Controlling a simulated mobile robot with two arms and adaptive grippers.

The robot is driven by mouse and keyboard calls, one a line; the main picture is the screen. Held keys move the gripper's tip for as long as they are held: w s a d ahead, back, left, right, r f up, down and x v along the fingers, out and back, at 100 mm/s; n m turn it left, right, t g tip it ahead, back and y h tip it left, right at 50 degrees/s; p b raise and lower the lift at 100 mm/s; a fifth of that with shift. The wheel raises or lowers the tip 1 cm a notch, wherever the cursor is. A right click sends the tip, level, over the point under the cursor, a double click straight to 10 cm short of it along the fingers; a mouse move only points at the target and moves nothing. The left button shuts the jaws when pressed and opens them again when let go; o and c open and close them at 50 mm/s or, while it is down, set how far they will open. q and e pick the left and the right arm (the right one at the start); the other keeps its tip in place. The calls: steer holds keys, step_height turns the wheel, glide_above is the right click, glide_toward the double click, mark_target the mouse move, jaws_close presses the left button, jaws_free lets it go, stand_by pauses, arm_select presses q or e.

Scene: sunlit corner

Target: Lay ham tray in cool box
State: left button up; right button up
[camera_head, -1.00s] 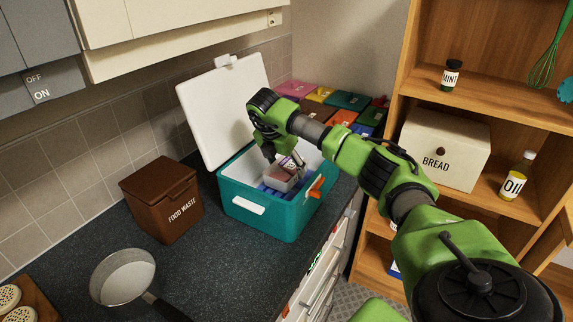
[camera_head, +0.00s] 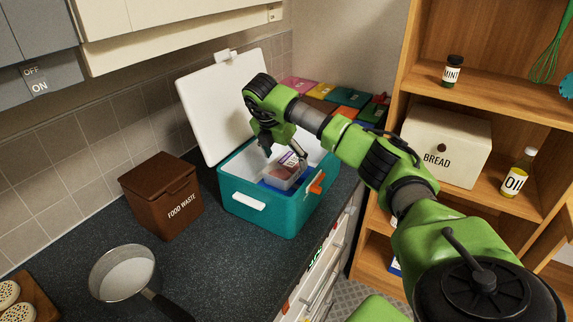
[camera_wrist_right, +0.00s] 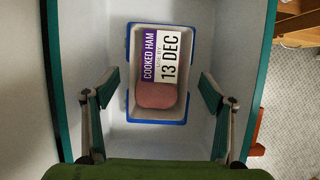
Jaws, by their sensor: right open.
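The teal cool box (camera_head: 262,212) stands on the dark counter with its white lid (camera_head: 222,105) raised at the back. The ham tray (camera_head: 286,172) is inside it; in the right wrist view the tray (camera_wrist_right: 158,112) lies flat, label "COOKED HAM 13 DEC" up, pink ham at its lower part. A blue rim or slab (camera_wrist_right: 187,75) shows around the tray in that view. My right gripper (camera_head: 285,157) reaches down into the box. In the wrist view its fingers (camera_wrist_right: 157,90) are spread wide on both sides, apart from the tray. My left gripper is out of view.
A brown food waste bin (camera_head: 162,197) stands left of the box, with a saucepan (camera_head: 124,272) in front. Colourful flat boxes (camera_head: 345,97) lie behind. A wooden shelf (camera_head: 490,85) holds a bread bin (camera_head: 446,148) and bottles at right. Counter between bin and pan is bare.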

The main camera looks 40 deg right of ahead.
steer(key=b+v, duration=0.1)
steer(key=v, duration=0.8)
steer(key=shift+r+b, duration=0.15)
steer(key=shift+b, duration=0.25)
steer(key=shift+a+r, duration=0.1)
steer(key=shift+a, duration=0.05)
